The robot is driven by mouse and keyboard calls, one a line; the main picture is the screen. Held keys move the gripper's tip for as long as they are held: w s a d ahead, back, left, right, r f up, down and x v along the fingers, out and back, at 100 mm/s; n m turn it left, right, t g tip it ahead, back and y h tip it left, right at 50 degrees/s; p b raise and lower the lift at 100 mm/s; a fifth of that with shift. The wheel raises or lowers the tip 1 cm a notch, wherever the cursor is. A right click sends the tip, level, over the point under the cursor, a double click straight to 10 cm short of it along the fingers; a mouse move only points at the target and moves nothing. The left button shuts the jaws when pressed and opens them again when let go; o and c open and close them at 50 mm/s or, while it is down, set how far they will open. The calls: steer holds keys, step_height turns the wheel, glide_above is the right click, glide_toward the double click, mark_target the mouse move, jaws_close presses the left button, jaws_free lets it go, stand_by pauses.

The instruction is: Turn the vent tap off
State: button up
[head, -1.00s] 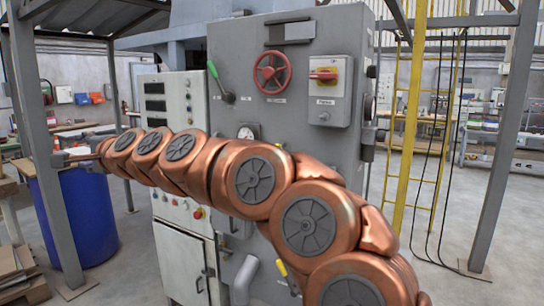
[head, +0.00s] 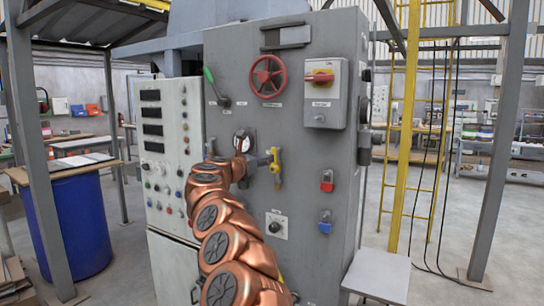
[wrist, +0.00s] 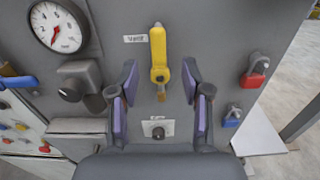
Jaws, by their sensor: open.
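The vent tap has a yellow lever (wrist: 158,48) standing upright on the grey panel, beside a small white label (wrist: 135,38) that is blurred. Its brass end (wrist: 161,95) shows below the lever's pivot. In the head view the yellow lever (head: 275,158) is on the middle of the panel. My gripper (wrist: 159,78) is open and empty in the wrist view. Its purple-padded fingertips are to the left and right of the lever's lower end, with gaps on both sides. I cannot tell how far they are from the panel.
A gauge (wrist: 58,27) and a dark knob (wrist: 80,80) are left of the tap. A red padlock (head: 327,181) and a blue padlock (head: 325,222) hang to its right. A small dial plate (head: 277,226) is below. A grey stand (head: 378,275) is at lower right.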

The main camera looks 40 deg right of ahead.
mark_target(273, 153)
steer(key=shift+p+x, duration=1.35)
steer(key=shift+x, duration=0.9)
steer(key=shift+p+x, duration=0.9)
steer(key=shift+x, duration=0.55)
steer(key=shift+w, duration=0.2)
jaws_close()
